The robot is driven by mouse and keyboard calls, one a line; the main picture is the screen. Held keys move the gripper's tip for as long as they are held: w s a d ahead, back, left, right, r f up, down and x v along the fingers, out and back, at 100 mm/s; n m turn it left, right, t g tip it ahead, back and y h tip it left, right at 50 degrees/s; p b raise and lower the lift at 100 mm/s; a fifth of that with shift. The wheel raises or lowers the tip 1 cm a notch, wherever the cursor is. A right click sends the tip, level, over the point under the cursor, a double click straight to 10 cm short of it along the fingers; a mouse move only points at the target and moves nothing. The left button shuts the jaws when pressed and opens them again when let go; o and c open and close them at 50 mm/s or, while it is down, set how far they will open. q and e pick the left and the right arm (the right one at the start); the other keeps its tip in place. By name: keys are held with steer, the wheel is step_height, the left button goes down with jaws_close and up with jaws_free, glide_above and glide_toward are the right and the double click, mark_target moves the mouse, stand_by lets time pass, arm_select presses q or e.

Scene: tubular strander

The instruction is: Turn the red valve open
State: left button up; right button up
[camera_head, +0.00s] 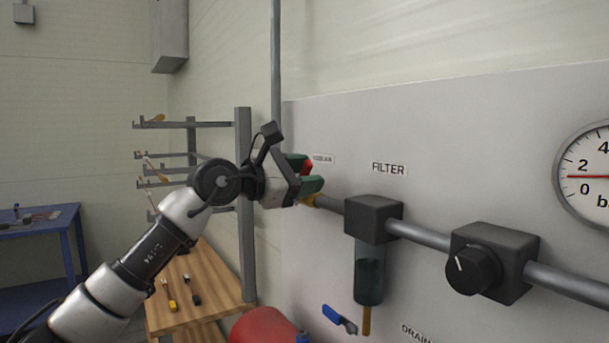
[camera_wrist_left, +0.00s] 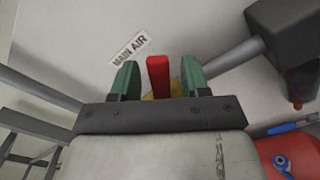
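The red valve handle (camera_head: 307,167) is on the pipe at the left end of the wall panel, partly hidden by my left gripper (camera_head: 305,174). In the left wrist view the red handle (camera_wrist_left: 158,76) stands between the two green fingers. The fingers are apart, with a gap on the handle's left and a narrower one on its right. I cannot tell if the right finger touches it. The yellow valve body (camera_head: 310,200) shows just below the gripper. A "MAIN AIR" label (camera_wrist_left: 131,47) is on the panel behind. My right gripper is not in view.
Along the pipe to the right are a filter (camera_head: 372,219), a black regulator knob (camera_head: 472,270) and a pressure gauge (camera_head: 590,175) reading near 1. A metal rack (camera_head: 243,200) and wooden bench (camera_head: 205,290) stand left.

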arm_select(q)
steer(key=shift+a, duration=0.1)
steer(key=b+v, duration=0.3)
steer(key=v, duration=0.7)
steer(key=shift+s+a, duration=0.2)
steer(key=shift+a, duration=0.05)
